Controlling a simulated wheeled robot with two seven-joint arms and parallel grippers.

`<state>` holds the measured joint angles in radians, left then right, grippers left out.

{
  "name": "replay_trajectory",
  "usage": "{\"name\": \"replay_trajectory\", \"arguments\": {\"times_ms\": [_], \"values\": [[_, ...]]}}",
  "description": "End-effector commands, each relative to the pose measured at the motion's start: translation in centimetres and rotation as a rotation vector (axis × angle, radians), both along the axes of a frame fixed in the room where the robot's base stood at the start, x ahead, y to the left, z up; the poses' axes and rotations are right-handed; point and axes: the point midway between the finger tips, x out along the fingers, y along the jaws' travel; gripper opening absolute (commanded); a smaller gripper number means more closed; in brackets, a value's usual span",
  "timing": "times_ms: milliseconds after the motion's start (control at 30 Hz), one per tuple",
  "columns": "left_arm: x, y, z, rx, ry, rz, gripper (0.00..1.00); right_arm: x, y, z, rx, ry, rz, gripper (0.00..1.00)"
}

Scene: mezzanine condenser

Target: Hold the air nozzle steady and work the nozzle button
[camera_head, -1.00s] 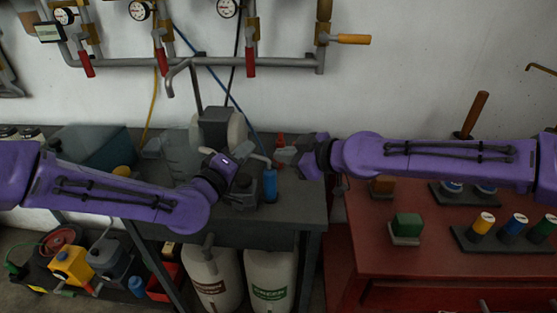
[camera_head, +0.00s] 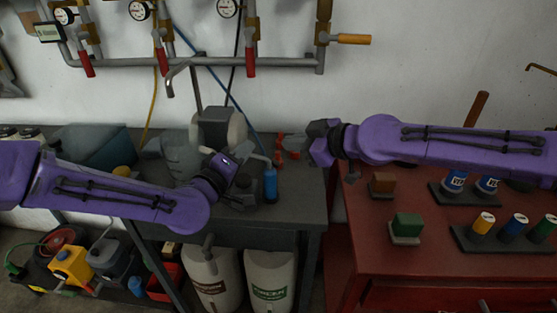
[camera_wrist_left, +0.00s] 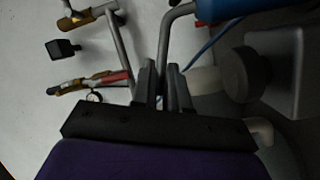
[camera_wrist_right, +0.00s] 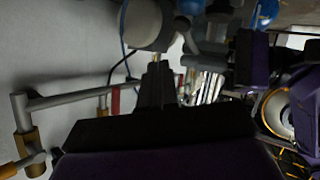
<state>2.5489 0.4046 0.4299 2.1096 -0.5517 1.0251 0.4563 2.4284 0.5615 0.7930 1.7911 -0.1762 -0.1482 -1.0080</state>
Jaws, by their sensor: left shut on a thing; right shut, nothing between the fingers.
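The air nozzle (camera_head: 270,185) has a blue body and a bent grey tube, and stands upright over the dark bench. My left gripper (camera_head: 243,184) is at its left side. In the left wrist view, the left gripper (camera_wrist_left: 164,78) is shut on the grey tube (camera_wrist_left: 164,45), with the blue body (camera_wrist_left: 245,9) at the top. My right gripper (camera_head: 316,145) is shut and empty, to the right of the nozzle and apart from it. In the right wrist view its fingers (camera_wrist_right: 155,80) are together. I cannot make out the nozzle button.
A bench grinder (camera_head: 216,128) stands behind the nozzle on the dark bench (camera_head: 300,205). Small red parts (camera_head: 281,152) lie near it. Pipes with red-handled valves (camera_head: 250,62) run along the wall. A red cabinet (camera_head: 440,265) with blocks and cans is at the right.

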Motion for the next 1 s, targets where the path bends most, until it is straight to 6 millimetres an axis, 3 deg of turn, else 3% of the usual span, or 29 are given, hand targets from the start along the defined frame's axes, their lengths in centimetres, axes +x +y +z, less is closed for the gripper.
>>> {"name": "replay_trajectory", "arguments": {"times_ms": [300,967,1000], "values": [[0.0,0.0,0.0,0.000,0.001,0.000,0.00,0.1,-1.4,2.4,0.000,0.000,0.000,0.00],[0.0,0.0,0.0,0.000,0.001,0.000,0.00,0.1,-1.5,2.6,-0.001,0.001,0.001,0.00],[0.0,0.0,0.0,0.000,0.001,0.000,0.21,0.1,-1.5,2.6,-0.001,0.001,0.001,0.00]]}}
